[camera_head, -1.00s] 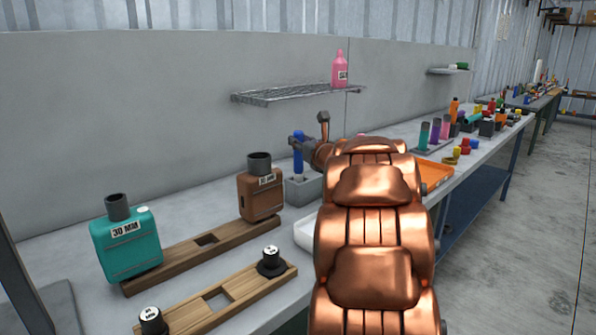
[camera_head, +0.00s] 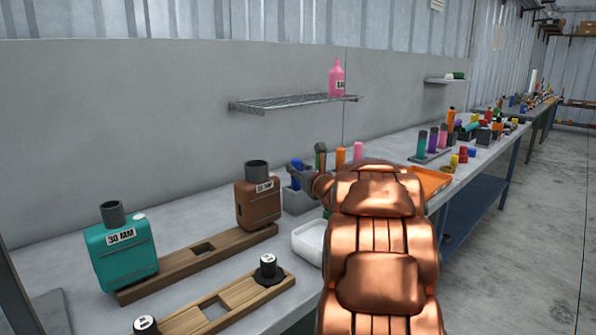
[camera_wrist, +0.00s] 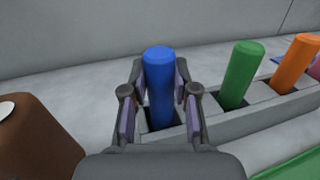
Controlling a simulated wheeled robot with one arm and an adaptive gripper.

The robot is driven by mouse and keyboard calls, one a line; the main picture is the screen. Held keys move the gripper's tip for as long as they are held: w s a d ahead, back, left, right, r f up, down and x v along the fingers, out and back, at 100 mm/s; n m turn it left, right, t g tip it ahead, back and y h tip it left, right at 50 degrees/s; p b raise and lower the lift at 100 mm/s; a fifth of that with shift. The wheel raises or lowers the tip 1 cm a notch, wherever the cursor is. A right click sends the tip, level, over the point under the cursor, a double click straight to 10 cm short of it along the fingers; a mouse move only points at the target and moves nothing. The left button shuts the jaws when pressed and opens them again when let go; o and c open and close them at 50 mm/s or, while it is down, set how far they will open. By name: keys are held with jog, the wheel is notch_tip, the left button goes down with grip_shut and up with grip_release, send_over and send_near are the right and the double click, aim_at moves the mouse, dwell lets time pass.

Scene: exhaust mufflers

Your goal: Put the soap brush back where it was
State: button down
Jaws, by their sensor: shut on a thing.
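The soap brush shows as an upright blue cylindrical handle (camera_wrist: 159,72) in the wrist view; its lower end is hidden. My gripper (camera_wrist: 160,108) is shut on this handle, one finger on each side. The handle stands at the leftmost slot of a grey holder (camera_wrist: 230,125), with its lower part down at the dark opening; I cannot tell if it rests on the bottom. In the head view the blue handle (camera_head: 296,163) shows small above the holder (camera_head: 297,201), partly behind my gripper (camera_head: 305,172).
Green (camera_wrist: 242,72) and orange (camera_wrist: 297,62) handles stand in slots to the right. A brown canister (camera_head: 258,203) is close left of the holder. A white tray (camera_head: 308,241) lies in front, an orange tray (camera_head: 430,180) to the right. A wire shelf (camera_head: 290,104) hangs above.

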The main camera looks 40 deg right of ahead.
jog(key=c, duration=0.9)
grip_release()
jog(key=shift+r+p, duration=0.15)
jog(key=shift+p, duration=0.15)
jog(key=v, duration=1.2)
